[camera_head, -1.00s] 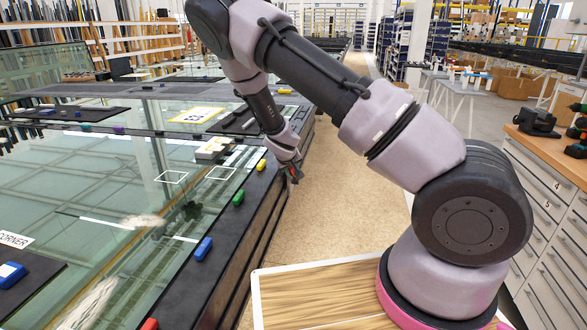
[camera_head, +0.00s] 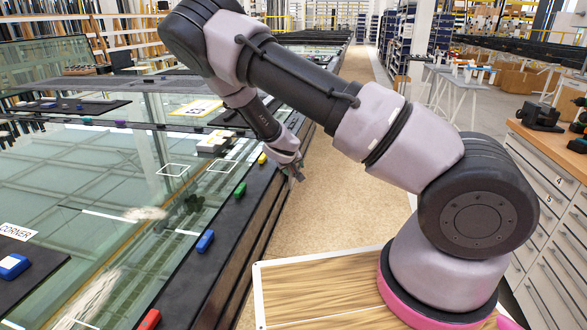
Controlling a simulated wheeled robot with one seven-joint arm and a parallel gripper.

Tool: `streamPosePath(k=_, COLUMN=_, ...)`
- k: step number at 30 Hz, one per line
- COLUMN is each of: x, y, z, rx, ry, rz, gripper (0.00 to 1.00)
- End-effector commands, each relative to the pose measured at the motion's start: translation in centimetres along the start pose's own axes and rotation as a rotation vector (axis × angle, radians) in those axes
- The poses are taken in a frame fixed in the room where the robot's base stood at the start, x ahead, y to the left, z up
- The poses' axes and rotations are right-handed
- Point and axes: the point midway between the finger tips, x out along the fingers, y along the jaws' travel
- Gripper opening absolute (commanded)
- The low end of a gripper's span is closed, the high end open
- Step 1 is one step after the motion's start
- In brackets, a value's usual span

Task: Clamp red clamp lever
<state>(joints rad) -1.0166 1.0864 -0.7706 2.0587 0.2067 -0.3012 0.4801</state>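A red clamp lever (camera_head: 149,319) sits on the dark table edge at the bottom of the head view, partly cut off by the frame. My gripper (camera_head: 297,176) hangs at the outer side of the table edge, well beyond the red lever and near the yellow lever (camera_head: 262,158). Its fingers are small and tilted here, so I cannot tell whether they are open or shut. I see no lever between them.
A green lever (camera_head: 240,190) and a blue lever (camera_head: 205,241) stand along the same dark edge (camera_head: 178,290). Another blue block (camera_head: 13,266) lies at the left near a CORNER label (camera_head: 17,232). A tool cabinet (camera_head: 548,210) stands at the right; the aisle floor (camera_head: 325,205) is clear.

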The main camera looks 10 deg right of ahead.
Motion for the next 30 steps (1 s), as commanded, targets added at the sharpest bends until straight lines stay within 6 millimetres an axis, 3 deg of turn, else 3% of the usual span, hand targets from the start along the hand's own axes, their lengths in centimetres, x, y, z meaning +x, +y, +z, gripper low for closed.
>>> streamPosePath(k=7, x=-0.1, y=0.0, z=-0.1, rx=0.0, ry=0.002, rz=0.0, gripper=0.59)
streamPosePath(k=11, x=-1.1, y=0.0, z=-0.2, rx=0.0, ry=0.003, rz=-0.001, gripper=0.59)
streamPosePath(k=22, x=-8.3, y=-0.1, z=-0.1, rx=0.0, ry=0.003, rz=-0.003, gripper=0.59)
streamPosePath(k=30, x=-10.7, y=0.0, z=0.0, rx=0.001, ry=0.001, rz=0.0, gripper=0.59)
